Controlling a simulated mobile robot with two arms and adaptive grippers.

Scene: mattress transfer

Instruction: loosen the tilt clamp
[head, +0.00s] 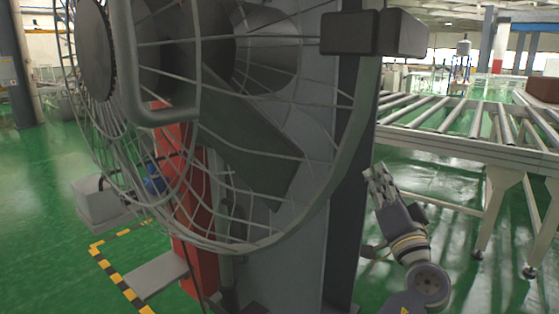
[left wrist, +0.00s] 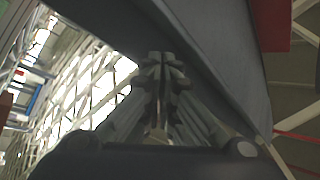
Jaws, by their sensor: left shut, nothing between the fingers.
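A large industrial fan (head: 240,110) with a grey wire cage fills the left and middle of the head view. A dark two-part block (head: 350,33) sits at the cage's upper right rim; I cannot tell whether it is the tilt clamp. My left gripper (head: 377,172) is shut and empty, right of the dark upright and well below the block. Its fingers point up. In the left wrist view the closed fingers (left wrist: 165,72) show beside a grey panel (left wrist: 215,50); I cannot tell whether they touch it. My right gripper is not seen.
A roller conveyor (head: 480,118) with metal legs stands on the right. A dark upright (head: 352,200) and a red post (head: 195,235) stand by the fan. Yellow-black floor tape (head: 118,285) lies at the lower left. Green floor shows between the upright and the conveyor.

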